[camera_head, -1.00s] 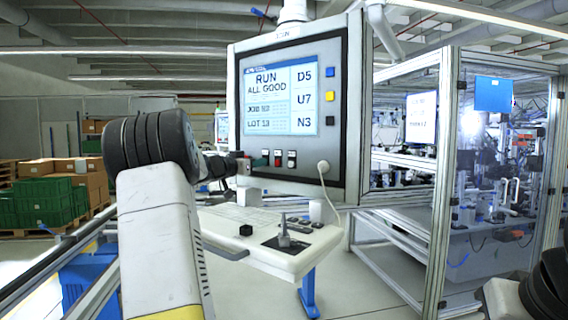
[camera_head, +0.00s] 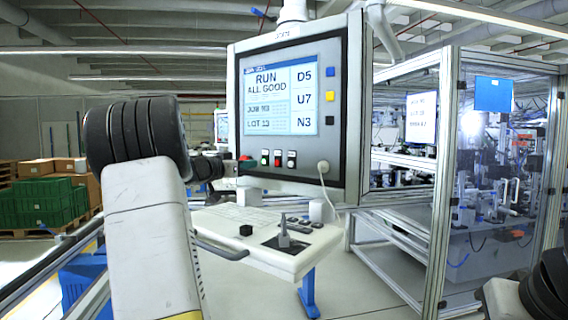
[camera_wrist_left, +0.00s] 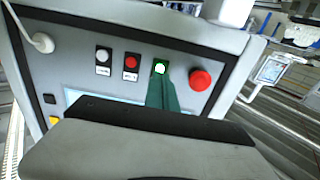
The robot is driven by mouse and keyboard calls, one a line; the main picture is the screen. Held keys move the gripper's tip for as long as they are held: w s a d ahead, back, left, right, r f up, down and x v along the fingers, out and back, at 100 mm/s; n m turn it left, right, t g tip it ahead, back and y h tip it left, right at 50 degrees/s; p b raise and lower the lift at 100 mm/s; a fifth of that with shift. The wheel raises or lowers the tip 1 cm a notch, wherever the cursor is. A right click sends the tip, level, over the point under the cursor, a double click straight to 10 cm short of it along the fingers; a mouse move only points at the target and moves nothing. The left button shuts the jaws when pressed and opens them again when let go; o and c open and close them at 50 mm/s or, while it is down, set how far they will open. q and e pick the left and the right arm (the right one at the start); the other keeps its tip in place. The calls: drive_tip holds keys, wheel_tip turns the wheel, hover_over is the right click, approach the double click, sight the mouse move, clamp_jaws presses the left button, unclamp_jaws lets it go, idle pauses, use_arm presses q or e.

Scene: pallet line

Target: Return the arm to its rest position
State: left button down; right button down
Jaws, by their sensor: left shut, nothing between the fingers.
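My left arm (camera_head: 150,230) rises at the left of the head view, its wrist bent toward the control panel (camera_head: 237,110). My left gripper (camera_head: 217,165) is just left of the panel's button row and partly hidden by my arm. In the left wrist view its green fingers (camera_wrist_left: 163,95) are shut together and empty, in line with the lit green button (camera_wrist_left: 160,68). A gap to the panel seems to show in the head view. Part of my right arm (camera_head: 545,290) shows at the lower right; its gripper is out of frame.
The panel screen (camera_head: 280,95) reads RUN ALL GOOD. A red mushroom button (camera_wrist_left: 200,80), a red button (camera_wrist_left: 131,61) and a white button (camera_wrist_left: 103,55) flank the green one. A desk (camera_head: 285,262) juts out below. A framed machine cell (camera_head: 445,180) stands right.

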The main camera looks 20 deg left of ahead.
idle(0.3)
use_arm(q)
drive_tip(key=s+d+f+g+h, duration=0.15)
drive_tip(key=s+d, duration=0.25)
drive_tip(key=d, duration=0.4)
drive_tip(key=s+d+f+g, duration=0.2)
drive_tip(key=s+d+g, duration=0.15)
drive_tip(key=d, duration=0.35)
drive_tip(key=s+d+f+g+h, duration=0.15)
drive_tip(key=s+d, duration=0.25)
drive_tip(key=d, duration=0.4)
drive_tip(key=s+d+f+n+g+y, duration=0.1)
drive_tip(key=s+f, duration=0.3)
drive_tip(key=s, duration=0.4)
drive_tip(key=s+d+f+g+y, duration=0.2)
drive_tip(key=s+f, duration=0.3)
drive_tip(key=s, duration=0.3)
drive_tip(key=s+d+f+n+g+y, duration=0.1)
drive_tip(key=s+f, duration=0.3)
drive_tip(key=s, duration=0.4)
drive_tip(key=shift+s+d+f+n+g+y, duration=0.2)
drive_tip(key=shift+d+f+n+g+y, duration=0.15)
drive_tip(key=shift+y, duration=0.55)
